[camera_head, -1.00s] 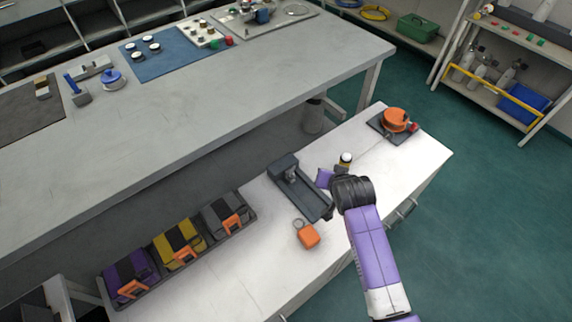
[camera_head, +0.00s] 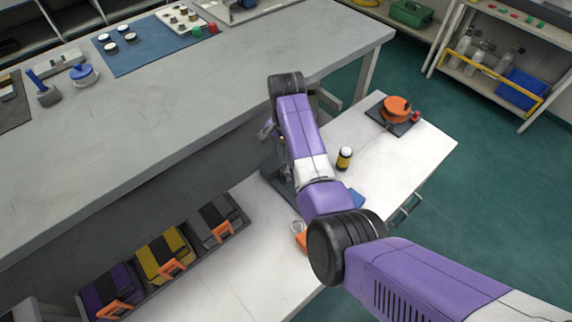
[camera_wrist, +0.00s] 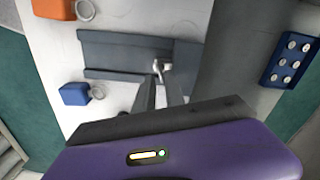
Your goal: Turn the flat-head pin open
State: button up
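The flat-head pin (camera_wrist: 160,68) shows in the wrist view as a small pale metal piece on a dark grey flat fixture (camera_wrist: 105,55). In the head view the fixture (camera_head: 276,180) is partly covered by my arm, and I cannot make out the pin there. My gripper (camera_wrist: 161,86) has its two grey fingers pointing at the pin, with a narrow gap between them. The fingertips lie close to the pin, one to each side of its near end in the picture. I cannot tell whether they touch it. The gripper is hidden in the head view.
An orange block with a ring (camera_wrist: 52,8) and a blue block with a ring (camera_wrist: 73,94) lie beside the fixture. A yellow-black bottle (camera_head: 344,158) and an orange round device (camera_head: 396,108) stand on the white bench (camera_head: 400,160). The higher grey table (camera_head: 200,110) is close by.

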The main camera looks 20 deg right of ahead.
aim_at(287, 172)
jog(key=shift+f, duration=2.1)
jog(key=shift+c, duration=0.4)
grip_shut()
jog(key=shift+n, duration=0.4)
